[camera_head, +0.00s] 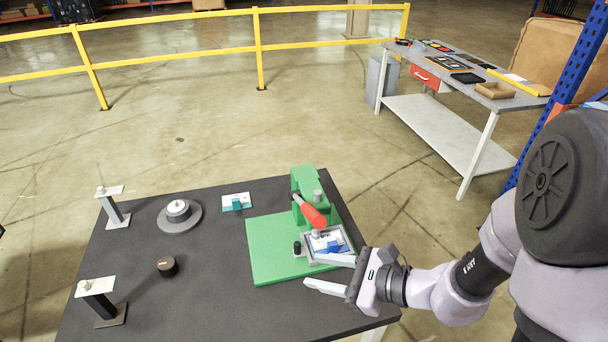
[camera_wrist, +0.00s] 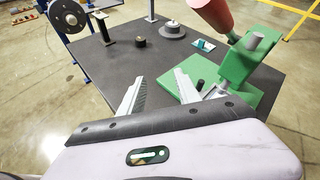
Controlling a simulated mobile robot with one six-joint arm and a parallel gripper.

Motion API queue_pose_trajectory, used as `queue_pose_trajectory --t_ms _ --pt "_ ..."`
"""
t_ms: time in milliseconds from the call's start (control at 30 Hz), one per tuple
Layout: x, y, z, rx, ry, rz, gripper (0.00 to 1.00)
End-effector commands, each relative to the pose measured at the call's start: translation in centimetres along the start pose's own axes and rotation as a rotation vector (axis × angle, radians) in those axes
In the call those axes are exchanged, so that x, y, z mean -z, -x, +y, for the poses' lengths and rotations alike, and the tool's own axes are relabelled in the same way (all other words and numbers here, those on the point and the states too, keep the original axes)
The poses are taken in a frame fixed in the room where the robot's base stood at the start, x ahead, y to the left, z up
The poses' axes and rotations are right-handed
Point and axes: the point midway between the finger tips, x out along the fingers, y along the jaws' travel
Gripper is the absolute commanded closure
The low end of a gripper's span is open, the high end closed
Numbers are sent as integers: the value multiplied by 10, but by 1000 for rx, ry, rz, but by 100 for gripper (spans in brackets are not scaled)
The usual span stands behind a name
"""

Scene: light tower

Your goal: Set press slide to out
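The green press (camera_head: 305,190) stands on a flat green base (camera_head: 270,262) at the right of the dark table, with a red-handled lever (camera_head: 312,216). Its slide, a grey tray (camera_head: 308,252) with a white and blue piece in it, lies in front of the column, beside a small black knob (camera_head: 297,248). My gripper (camera_head: 312,271) is open and empty at the near right edge of the base; its upper finger appears close to the tray, contact unclear. In the wrist view my gripper (camera_wrist: 158,82) has spread fingers, the right one partly hiding the slide (camera_wrist: 213,92).
On the table are a grey round dial (camera_head: 180,216), a black knob (camera_head: 167,267), a teal and white piece (camera_head: 237,202) and two stands (camera_head: 116,213) (camera_head: 104,306). A grey workbench (camera_head: 455,130) stands behind at right.

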Motion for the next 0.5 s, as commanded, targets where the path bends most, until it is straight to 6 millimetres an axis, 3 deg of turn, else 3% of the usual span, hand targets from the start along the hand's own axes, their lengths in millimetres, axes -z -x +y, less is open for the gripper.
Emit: queue_pose_trajectory --t_ms 100,200,367,500 --pt "57 -2 -33 197 -265 -3 60" --pt "86 0 -45 289 -366 10 60" --pt "96 -18 -52 311 -387 14 60" --pt "100 -59 -62 306 -383 14 60"
